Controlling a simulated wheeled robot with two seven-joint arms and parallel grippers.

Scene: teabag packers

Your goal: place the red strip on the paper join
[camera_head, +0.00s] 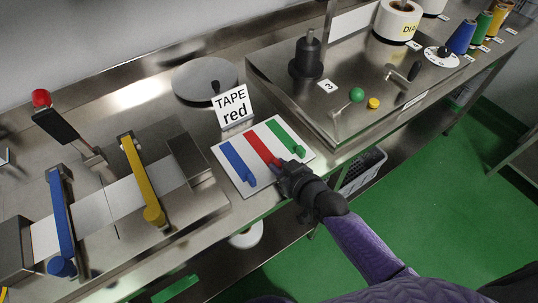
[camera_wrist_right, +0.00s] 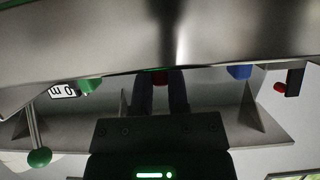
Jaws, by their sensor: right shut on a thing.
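The red strip (camera_head: 262,146) lies on a white board (camera_head: 226,163) between a blue strip (camera_head: 238,162) and a green strip (camera_head: 284,137). My right gripper (camera_head: 284,172) is at the near end of the red strip, shut on its tab. In the right wrist view a bit of red (camera_wrist_right: 160,78) shows between the fingers; most of the strip is hidden there. The white paper (camera_head: 92,210) lies on the metal bench at the left, under a blue bar (camera_head: 62,215) and a yellow bar (camera_head: 140,175). A short dark line on it may be the join. My left gripper is not in view.
A "TAPE red" sign (camera_head: 232,107) stands behind the board, with a round metal plate (camera_head: 205,78) beyond. A lever with a red knob (camera_head: 41,98) rises behind the paper. A raised metal station (camera_head: 330,110) with a green knob stands to the right.

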